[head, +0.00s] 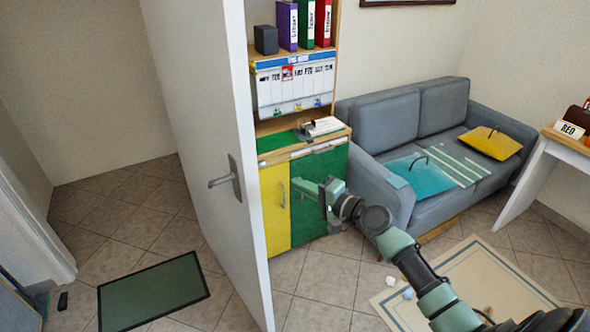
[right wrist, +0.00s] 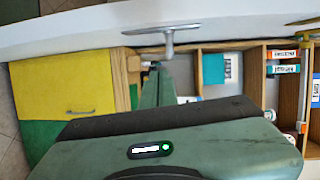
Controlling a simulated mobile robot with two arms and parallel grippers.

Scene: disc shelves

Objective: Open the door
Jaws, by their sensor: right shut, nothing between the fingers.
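The white door (head: 205,110) stands ajar, with open floor visible to its left. Its silver lever handle (head: 226,178) is on the face turned to the left in the head view. The wrist view shows the door as a pale band (right wrist: 80,32) along the top, with a lever handle (right wrist: 168,36) on it. My right gripper (head: 275,166) is shut and empty, just right of the door's edge and in front of the cabinet. In the wrist view its fingers (right wrist: 157,72) point toward the handle, apart from it. My left gripper is not in view.
A cabinet (head: 275,205) with yellow and green doors stands behind the door's free edge. A grey sofa (head: 385,115) with cushions is to the right, and a desk (head: 570,145) is at the far right. A green mat (head: 153,292) lies on the tiles left of the door.

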